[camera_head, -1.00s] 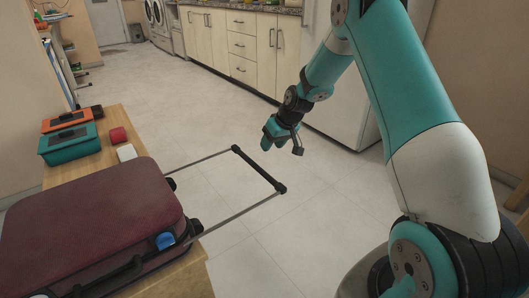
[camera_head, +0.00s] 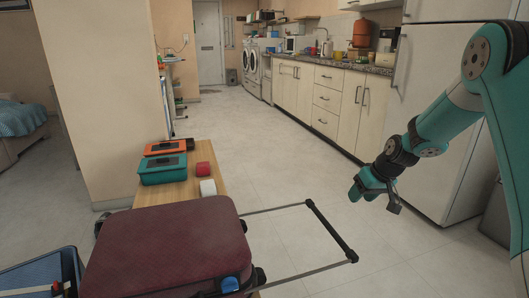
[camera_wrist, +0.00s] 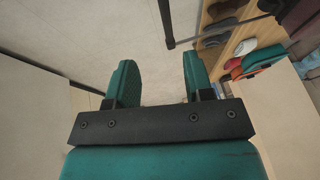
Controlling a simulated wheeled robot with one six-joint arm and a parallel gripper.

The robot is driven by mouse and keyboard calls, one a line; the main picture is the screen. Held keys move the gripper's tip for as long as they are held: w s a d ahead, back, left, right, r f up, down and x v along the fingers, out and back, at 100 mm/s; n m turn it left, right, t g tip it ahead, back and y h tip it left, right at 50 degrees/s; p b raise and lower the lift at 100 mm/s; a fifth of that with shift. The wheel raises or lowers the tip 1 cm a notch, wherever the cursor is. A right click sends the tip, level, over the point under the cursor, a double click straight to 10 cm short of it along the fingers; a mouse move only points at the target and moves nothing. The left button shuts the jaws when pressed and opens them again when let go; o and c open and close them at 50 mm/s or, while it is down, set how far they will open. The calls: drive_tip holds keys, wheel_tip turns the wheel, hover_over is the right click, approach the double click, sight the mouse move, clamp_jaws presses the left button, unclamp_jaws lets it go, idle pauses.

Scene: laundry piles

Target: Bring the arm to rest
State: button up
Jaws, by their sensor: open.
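My gripper (camera_head: 370,192) hangs in the air at the right of the head view, out over the floor to the right of the suitcase handle and in front of the white fridge (camera_head: 450,130). In the wrist view my gripper (camera_wrist: 158,68) shows its two teal fingers apart, with only pale floor between them. It holds nothing. My arm is bent, and its upper part is cut off by the right edge of the head view.
A dark red suitcase (camera_head: 165,245) lies on a wooden bench (camera_head: 135,200), its pull handle (camera_head: 330,232) sticking out toward my gripper. Open floor lies ahead.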

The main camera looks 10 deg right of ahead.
drive_tip(key=s+a+r+n+g+y, duration=0.1)
drive_tip(key=s+a+r+n, duration=0.1)
drive_tip(key=s+a+r, duration=0.55)
drive_tip(key=s+a+r+n+g+y, duration=0.1)
drive_tip(key=s+a+r, duration=0.25)
drive_tip(key=a, duration=0.65)
drive_tip(key=s+a+r+n+g, duration=0.1)
drive_tip(key=s+a+r, duration=0.15)
drive_tip(key=s, duration=0.55)
drive_tip(key=s+a+r+n+g, duration=0.1)
drive_tip(key=s+a+n, duration=0.1)
drive_tip(key=s+a, duration=0.35)
drive_tip(key=s+a+r+n, duration=0.1)
drive_tip(key=s+a, duration=0.1)
drive_tip(key=s, duration=0.7)
wheel_tip(320, 180, up, 27)
drive_tip(key=p, duration=2.7)
drive_tip(key=shift+w+d, duration=0.2)
drive_tip(key=shift+w, duration=0.1)
